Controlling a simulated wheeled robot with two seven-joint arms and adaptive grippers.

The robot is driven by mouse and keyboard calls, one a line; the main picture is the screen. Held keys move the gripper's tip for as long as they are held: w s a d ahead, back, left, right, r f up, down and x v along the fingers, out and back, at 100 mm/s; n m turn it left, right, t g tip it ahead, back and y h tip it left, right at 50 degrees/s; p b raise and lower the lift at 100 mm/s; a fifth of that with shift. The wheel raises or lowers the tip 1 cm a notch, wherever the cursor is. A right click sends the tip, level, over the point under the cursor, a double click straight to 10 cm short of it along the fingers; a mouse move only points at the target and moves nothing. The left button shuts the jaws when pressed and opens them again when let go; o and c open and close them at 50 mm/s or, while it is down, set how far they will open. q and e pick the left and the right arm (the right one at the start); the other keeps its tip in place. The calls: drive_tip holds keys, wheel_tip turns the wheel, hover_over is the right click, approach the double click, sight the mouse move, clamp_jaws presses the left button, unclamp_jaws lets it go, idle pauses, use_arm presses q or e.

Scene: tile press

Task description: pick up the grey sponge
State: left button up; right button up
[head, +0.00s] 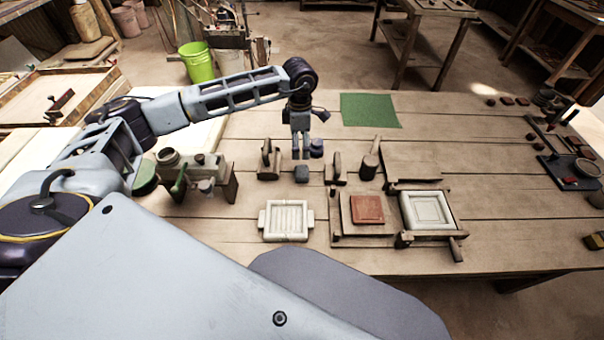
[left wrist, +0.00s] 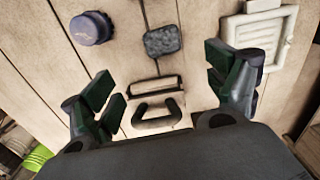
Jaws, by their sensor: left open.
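The grey sponge (head: 302,173) is a small dark grey block lying on the wooden table, just in front of my left gripper (head: 301,155) in the head view. In the left wrist view the sponge (left wrist: 162,41) shows whole, with a speckled top, ahead of and between the spread fingers. My left gripper (left wrist: 164,76) is open and empty, pointing down above the table. It appears apart from the sponge. My right gripper is not in view.
A blue-lidded round pot (head: 317,148) stands close behind the sponge. A handled tool (head: 268,160) is to its left. A green mat (head: 370,110) lies behind.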

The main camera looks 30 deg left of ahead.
use_arm(q)
approach(302, 171)
drive_tip(key=shift+w+a+f, duration=0.1)
drive_tip(key=shift+a+f, duration=0.1)
drive_tip(key=shift+f, duration=1.1)
drive_tip(key=shift+w+a+f, duration=0.1)
drive_tip(key=shift+a+f, duration=0.1)
drive_tip(key=shift+f, duration=1.05)
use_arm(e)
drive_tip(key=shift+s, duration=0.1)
use_arm(q)
drive_tip(key=shift+s+d+f, duration=0.1)
drive_tip(key=shift+d+f, duration=0.1)
drive_tip(key=shift+f, duration=0.9)
drive_tip(key=shift+s+d+f, duration=0.1)
drive_tip(key=shift+d+f, duration=0.05)
drive_tip(key=shift+f, duration=1.3)
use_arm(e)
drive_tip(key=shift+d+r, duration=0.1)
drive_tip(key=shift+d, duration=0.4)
